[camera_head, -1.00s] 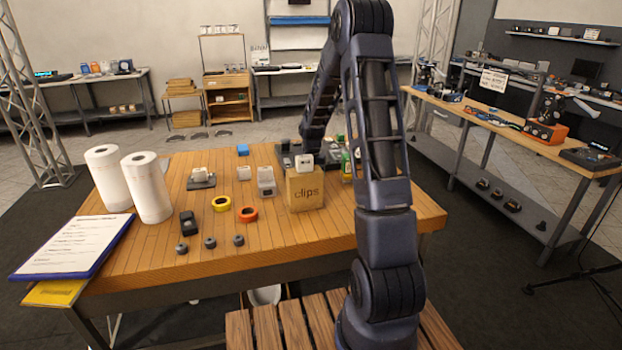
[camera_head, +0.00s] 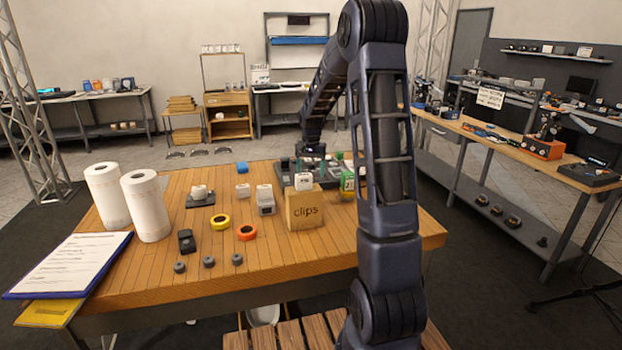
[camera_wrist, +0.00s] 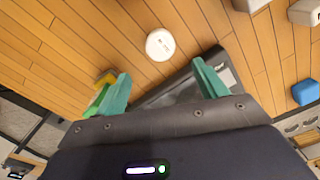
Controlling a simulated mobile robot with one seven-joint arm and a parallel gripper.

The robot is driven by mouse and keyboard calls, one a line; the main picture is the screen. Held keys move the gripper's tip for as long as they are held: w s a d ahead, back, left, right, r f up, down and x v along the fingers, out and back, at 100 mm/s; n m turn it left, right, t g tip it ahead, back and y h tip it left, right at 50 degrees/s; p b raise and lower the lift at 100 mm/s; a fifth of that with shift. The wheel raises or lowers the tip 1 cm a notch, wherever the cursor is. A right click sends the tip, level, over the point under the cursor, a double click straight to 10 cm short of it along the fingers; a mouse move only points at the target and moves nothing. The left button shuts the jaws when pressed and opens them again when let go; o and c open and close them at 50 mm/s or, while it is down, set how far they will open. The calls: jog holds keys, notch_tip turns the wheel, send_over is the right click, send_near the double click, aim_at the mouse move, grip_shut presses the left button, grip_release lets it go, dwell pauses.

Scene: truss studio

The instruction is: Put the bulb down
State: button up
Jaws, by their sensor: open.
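A round white thing with small dark print, seemingly the bulb (camera_wrist: 160,44), rests on the wooden table just beyond my fingertips in the wrist view, apart from both fingers. I cannot tell from above whether it stands upright, and I cannot pick it out surely in the head view. My gripper (camera_wrist: 160,88) is open and empty, its two green fingers spread wide.
The table's front strip is mostly clear.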

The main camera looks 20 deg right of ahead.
jog(key=s+r+n+t, duration=0.2)
jog(key=s+r, duration=1.2)
jog(key=s, duration=0.4)
jog(key=s+r+n+t, duration=0.1)
jog(key=s+n+t, duration=0.1)
jog(key=s, duration=1.8)
jog(key=shift+s+a+n+t, duration=0.3)
jog(key=shift+a+n, duration=0.1)
jog(key=shift+n, duration=0.3)
